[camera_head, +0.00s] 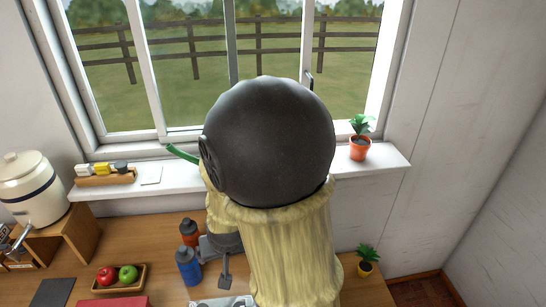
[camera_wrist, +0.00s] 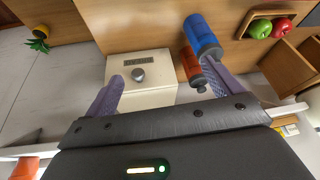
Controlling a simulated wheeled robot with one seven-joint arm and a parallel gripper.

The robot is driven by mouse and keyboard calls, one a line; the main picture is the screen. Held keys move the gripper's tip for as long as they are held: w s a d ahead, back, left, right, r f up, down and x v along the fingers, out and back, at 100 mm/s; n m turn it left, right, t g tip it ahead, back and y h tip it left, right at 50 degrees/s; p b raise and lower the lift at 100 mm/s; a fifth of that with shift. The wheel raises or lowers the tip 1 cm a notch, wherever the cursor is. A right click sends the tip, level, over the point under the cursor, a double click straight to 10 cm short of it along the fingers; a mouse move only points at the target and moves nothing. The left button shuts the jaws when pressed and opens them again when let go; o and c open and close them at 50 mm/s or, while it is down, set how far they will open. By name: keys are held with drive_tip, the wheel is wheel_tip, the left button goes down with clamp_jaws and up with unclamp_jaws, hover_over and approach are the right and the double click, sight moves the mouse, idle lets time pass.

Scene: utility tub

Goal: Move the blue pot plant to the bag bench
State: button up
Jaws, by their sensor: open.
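No blue pot plant can be made out in either view. A narrow green thing (camera_head: 183,153) sticks out left of my arm above the sill, and I cannot tell what it belongs to. A plant in an orange-red pot (camera_head: 359,140) stands on the sill at the right. A plant in a yellow pot (camera_head: 367,261) stands on the counter; it also shows in the wrist view (camera_wrist: 39,38). My gripper (camera_wrist: 160,70) is open and empty, its purple fingers apart. My arm hides it in the head view. No bag bench is identifiable.
A pale box with a knob (camera_wrist: 140,67) lies beyond my fingers. A blue bottle (camera_head: 188,266) and an orange bottle (camera_head: 189,232) stand close by on the counter. A fruit tray (camera_head: 120,286) is further left. The window sill (camera_head: 386,157) is bare at its right end.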

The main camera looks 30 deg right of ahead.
drive_tip(key=w+d+f+m+t+h+b, duration=0.25)
drive_tip(key=w+d+m+h, duration=0.35)
drive_tip(key=d, duration=0.4)
drive_tip(key=w+d+r+t+h, duration=0.1)
drive_tip(key=d+r+t+h, duration=0.1)
drive_tip(key=r+h, duration=0.1)
drive_tip(key=w+d+r+t+h+b, duration=0.1)
drive_tip(key=d+r+t+h, duration=0.1)
drive_tip(key=r+h, duration=0.2)
wheel_tip(320, 180, up, 3)
drive_tip(key=shift+d+f+m+t, duration=0.15)
drive_tip(key=shift+f+m+t, duration=0.05)
drive_tip(key=shift+m+t, duration=0.15)
drive_tip(key=shift+w, duration=0.15)
drive_tip(key=p+x, duration=0.3)
drive_tip(key=x, duration=0.8)
drive_tip(key=shift+w+d+r+p, duration=0.1)
drive_tip(key=shift+d+p, duration=0.05)
drive_tip(key=shift+p, duration=0.25)
drive_tip(key=shift+w+d, duration=0.3)
